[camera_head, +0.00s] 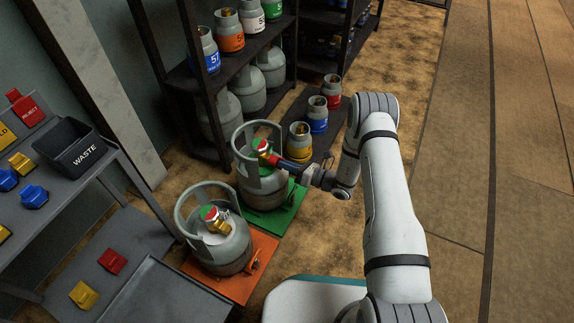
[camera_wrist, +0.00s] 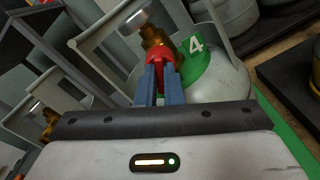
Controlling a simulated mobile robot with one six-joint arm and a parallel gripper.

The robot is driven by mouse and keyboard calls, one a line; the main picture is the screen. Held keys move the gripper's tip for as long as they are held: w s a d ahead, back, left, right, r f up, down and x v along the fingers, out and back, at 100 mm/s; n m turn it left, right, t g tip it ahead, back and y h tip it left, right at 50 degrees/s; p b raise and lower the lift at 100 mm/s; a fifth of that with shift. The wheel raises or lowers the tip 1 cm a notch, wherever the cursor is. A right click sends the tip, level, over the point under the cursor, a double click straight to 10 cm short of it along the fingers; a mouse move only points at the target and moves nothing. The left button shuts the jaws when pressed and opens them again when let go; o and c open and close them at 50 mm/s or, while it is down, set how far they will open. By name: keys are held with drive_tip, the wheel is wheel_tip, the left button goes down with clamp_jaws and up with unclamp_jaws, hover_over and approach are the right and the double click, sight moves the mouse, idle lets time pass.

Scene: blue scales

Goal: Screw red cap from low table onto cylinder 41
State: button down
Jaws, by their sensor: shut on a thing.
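The grey cylinder (camera_head: 262,184) stands upright on the green scale (camera_head: 270,217). In the wrist view it (camera_wrist: 236,84) shows a green patch with a "4"; any further digit is not readable. Its brass valve (camera_wrist: 155,39) rises inside a grey collar. My gripper (camera_wrist: 158,76) is shut on a red cap (camera_wrist: 158,54), with blue fingers on both sides. The cap is right at the side of the valve and appears to touch it; how far it is threaded cannot be told. In the head view my gripper (camera_head: 279,161) reaches into the collar from the right.
A second cylinder (camera_head: 222,248) stands on an orange scale (camera_head: 259,269) in front. A red cap (camera_head: 111,261) and a yellow cap (camera_head: 83,294) lie on the low table (camera_head: 101,237) at left. Shelves (camera_head: 205,105) with several cylinders stand behind. Floor at right is free.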

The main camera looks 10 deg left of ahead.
drive_tip(key=shift+m, duration=2.6)
drive_tip(key=shift+f+m, duration=0.1)
drive_tip(key=shift+m, duration=1.1)
drive_tip(key=c, duration=1.5)
unclamp_jaws()
drive_tip(key=shift+o, duration=0.2)
drive_tip(key=shift+d, duration=0.1)
